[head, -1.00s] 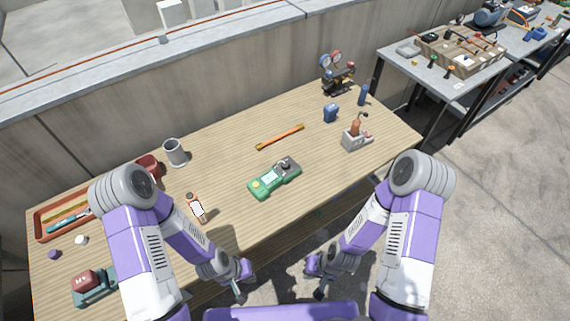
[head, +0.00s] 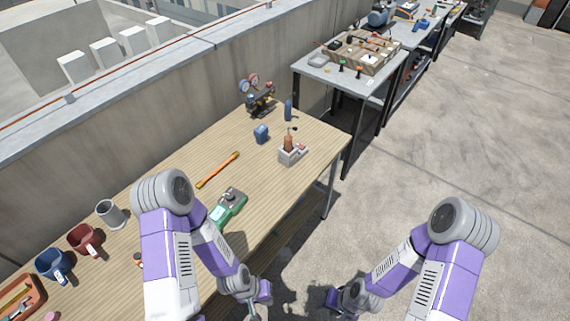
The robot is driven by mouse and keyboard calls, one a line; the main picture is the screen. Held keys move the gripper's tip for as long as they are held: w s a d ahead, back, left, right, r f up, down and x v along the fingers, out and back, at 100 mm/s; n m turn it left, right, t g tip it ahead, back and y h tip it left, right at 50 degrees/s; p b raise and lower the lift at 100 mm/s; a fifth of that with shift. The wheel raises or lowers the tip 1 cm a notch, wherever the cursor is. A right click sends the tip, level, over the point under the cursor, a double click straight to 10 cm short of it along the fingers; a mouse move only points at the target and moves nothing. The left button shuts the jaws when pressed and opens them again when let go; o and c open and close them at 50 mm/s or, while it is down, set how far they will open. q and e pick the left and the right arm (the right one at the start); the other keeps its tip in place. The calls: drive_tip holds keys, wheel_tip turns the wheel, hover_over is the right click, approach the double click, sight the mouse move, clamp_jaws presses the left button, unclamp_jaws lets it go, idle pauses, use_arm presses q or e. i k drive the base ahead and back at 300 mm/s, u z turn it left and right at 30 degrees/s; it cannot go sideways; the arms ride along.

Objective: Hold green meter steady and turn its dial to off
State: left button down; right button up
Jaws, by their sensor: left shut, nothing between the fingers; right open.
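The green meter (head: 229,208) lies on the wooden table (head: 262,205) near its front edge, with a grey and dark part at its far end. The dial's setting is too small to read. My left gripper (head: 252,303) is shut and empty, low in front of the table edge and nearer to me than the meter. My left forearm passes close to the meter's near end in the picture. My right gripper (head: 338,303) is open and empty over the concrete floor, to the right of the table and apart from the meter.
An orange level (head: 218,170), a blue block-like item (head: 261,134), a caddy (head: 291,155) and a gauge set (head: 258,95) stand farther back. A grey mug (head: 110,213), red mug (head: 85,240) and blue mug (head: 53,266) are left. Open floor lies right.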

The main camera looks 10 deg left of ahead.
sight(230, 196)
drive_tip(key=z, duration=1.3)
drive_tip(key=i, duration=1.7)
drive_tip(key=u, duration=3.7)
